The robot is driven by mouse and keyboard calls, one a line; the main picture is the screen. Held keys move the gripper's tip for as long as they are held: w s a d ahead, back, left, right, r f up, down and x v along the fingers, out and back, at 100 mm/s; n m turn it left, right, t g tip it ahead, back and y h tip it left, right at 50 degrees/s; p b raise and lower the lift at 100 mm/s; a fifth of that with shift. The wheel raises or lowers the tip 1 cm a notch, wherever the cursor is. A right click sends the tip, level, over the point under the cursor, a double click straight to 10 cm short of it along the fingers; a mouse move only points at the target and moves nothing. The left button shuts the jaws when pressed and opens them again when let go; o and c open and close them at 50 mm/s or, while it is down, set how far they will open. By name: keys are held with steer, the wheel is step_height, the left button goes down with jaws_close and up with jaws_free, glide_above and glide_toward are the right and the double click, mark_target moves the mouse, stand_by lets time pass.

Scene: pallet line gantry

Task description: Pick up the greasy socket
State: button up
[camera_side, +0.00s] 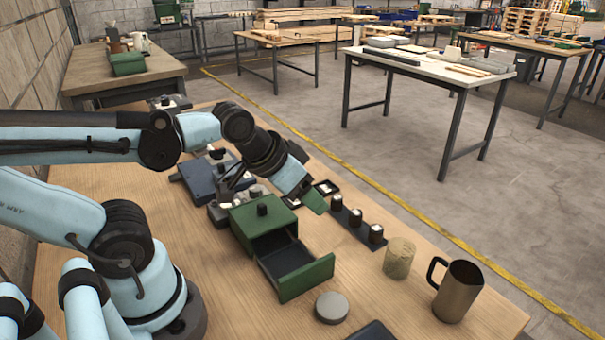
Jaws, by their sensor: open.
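Three short dark cylinders with pale tops, which look like sockets (355,218), stand in a row on a dark strip (366,238) right of the green drawer box. I cannot tell which one is greasy. My gripper (304,190) is above the table, behind and to the right of the box, close to the left end of the row. It is open, and a flat green piece shows at its tip. I cannot tell whether the tip touches anything.
The green box (245,238) has its drawer (310,283) pulled out toward the front. A grey disc (331,307), a tan cylinder (398,258) and a metal mug (458,290) stand nearby. A blue-grey case (198,179) lies behind the box. Bare wood lies between the drawer and tan cylinder.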

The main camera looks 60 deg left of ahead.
steer(key=w+a+r+m+g, duration=0.3)
steer(key=w+a, duration=0.1)
steer(key=w, duration=0.3)
steer(key=m+g, duration=0.3)
steer(key=m, duration=0.1)
glide_toward(337, 197)
steer(key=shift+h, duration=0.4)
steer(key=f, duration=0.6)
steer(key=w+f, duration=0.1)
steer(key=f, duration=0.3)
steer(key=shift+f, duration=0.1)
steer(key=shift+c, duration=0.2)
jaws_close()
